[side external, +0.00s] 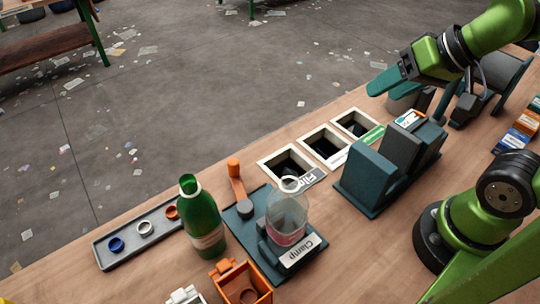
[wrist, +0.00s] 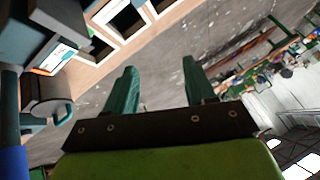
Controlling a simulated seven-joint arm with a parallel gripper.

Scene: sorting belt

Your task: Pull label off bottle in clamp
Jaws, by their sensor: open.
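The bottle and clamp are not visible in the wrist view.
A green bottle (side external: 203,222) stands left of the clamp. A grey tray (side external: 180,232) holds coloured rings. An orange box (side external: 240,283) sits in front. Behind are white-framed square openings (side external: 325,143) and a dark teal machine (side external: 388,165). Litter covers the floor.

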